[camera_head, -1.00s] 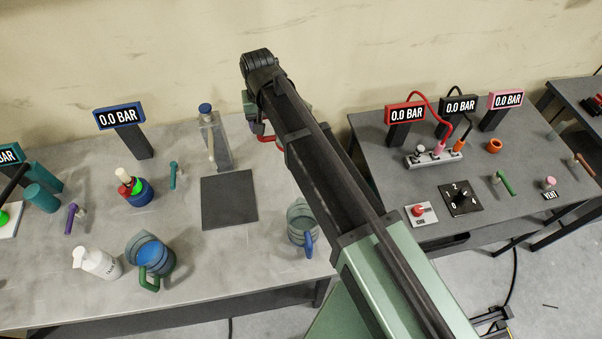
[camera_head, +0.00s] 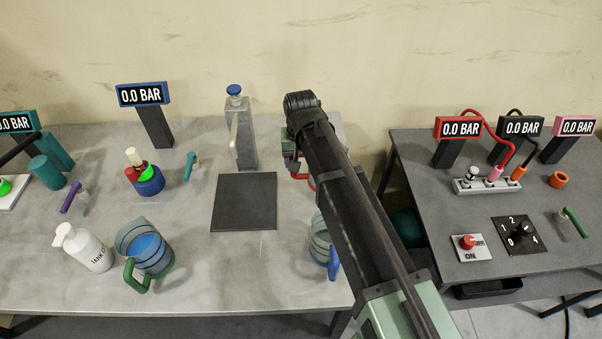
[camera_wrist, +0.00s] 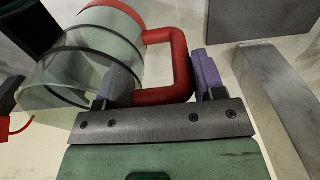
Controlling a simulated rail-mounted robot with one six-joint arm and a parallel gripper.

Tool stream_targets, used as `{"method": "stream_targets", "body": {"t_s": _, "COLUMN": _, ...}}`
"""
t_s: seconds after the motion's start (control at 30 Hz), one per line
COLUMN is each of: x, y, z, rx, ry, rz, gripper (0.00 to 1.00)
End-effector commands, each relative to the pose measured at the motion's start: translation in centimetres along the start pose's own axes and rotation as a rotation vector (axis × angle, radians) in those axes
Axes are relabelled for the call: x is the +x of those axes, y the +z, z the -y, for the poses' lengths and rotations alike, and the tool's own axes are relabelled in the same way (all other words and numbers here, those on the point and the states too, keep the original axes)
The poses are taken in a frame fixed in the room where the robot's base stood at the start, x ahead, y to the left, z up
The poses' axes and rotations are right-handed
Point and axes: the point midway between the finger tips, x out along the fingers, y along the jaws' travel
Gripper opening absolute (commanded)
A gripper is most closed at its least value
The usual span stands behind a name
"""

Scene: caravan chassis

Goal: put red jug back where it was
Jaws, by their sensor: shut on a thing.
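The red jug (camera_wrist: 88,62) is clear with dark bands, a red rim and a red handle (camera_wrist: 180,68). In the wrist view my gripper (camera_wrist: 163,84) is shut on the handle, with one purple-grey finger on each side, and the jug lies to the left of the picture. In the head view my arm hides most of the jug; part of its red handle (camera_head: 305,178) shows beside my arm, over the back right of the left bench (camera_head: 195,255). I cannot tell whether the jug touches the bench.
A blue-handled jug (camera_head: 321,243) stands close by, partly behind my arm. A dark square plate (camera_head: 244,202) and a tall dispenser (camera_head: 243,135) are left of my gripper. A green-handled jug (camera_head: 146,250) and white bottle (camera_head: 82,247) stand front left. A gap separates the right bench (camera_head: 450,205).

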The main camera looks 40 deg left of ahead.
Motion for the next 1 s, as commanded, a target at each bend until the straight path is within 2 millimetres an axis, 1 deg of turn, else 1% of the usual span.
{"method": "stream_targets", "body": {"t_s": 0.03, "x": 2.3, "y": 0.0, "z": 0.0, "rx": 0.000, "ry": 0.000, "rz": 0.000, "gripper": 0.07}}
{"method": "stream_targets", "body": {"t_s": 0.1, "x": 3.3, "y": 0.0, "z": 0.0, "rx": 0.000, "ry": 0.000, "rz": 0.000, "gripper": 0.07}}
{"method": "stream_targets", "body": {"t_s": 0.3, "x": 2.8, "y": 0.0, "z": 0.0, "rx": 0.000, "ry": 0.000, "rz": 0.000, "gripper": 0.07}}
{"method": "stream_targets", "body": {"t_s": 0.47, "x": 3.2, "y": 0.0, "z": 0.0, "rx": 0.000, "ry": 0.000, "rz": 0.000, "gripper": 0.07}}
{"method": "stream_targets", "body": {"t_s": 0.5, "x": 3.2, "y": 0.0, "z": 0.0, "rx": 0.000, "ry": 0.000, "rz": 0.000, "gripper": 0.66}}
{"method": "stream_targets", "body": {"t_s": 0.57, "x": 3.1, "y": 0.0, "z": 0.0, "rx": 0.000, "ry": 0.000, "rz": 0.000, "gripper": 0.75}}
{"method": "stream_targets", "body": {"t_s": 0.6, "x": 3.1, "y": 0.0, "z": 0.0, "rx": 0.000, "ry": 0.000, "rz": 0.000, "gripper": 0.81}}
{"method": "stream_targets", "body": {"t_s": 0.63, "x": 3.1, "y": 0.0, "z": 0.0, "rx": 0.000, "ry": 0.000, "rz": 0.000, "gripper": 0.86}}
{"method": "stream_targets", "body": {"t_s": 0.67, "x": 3.1, "y": 0.0, "z": 0.0, "rx": 0.000, "ry": 0.000, "rz": 0.000, "gripper": 0.89}}
{"method": "stream_targets", "body": {"t_s": 0.9, "x": 3.0, "y": 0.0, "z": 0.0, "rx": 0.000, "ry": 0.000, "rz": 0.000, "gripper": 0.89}}
{"method": "stream_targets", "body": {"t_s": 1.0, "x": 2.4, "y": 0.0, "z": 0.0, "rx": 0.000, "ry": 0.000, "rz": 0.000, "gripper": 0.89}}
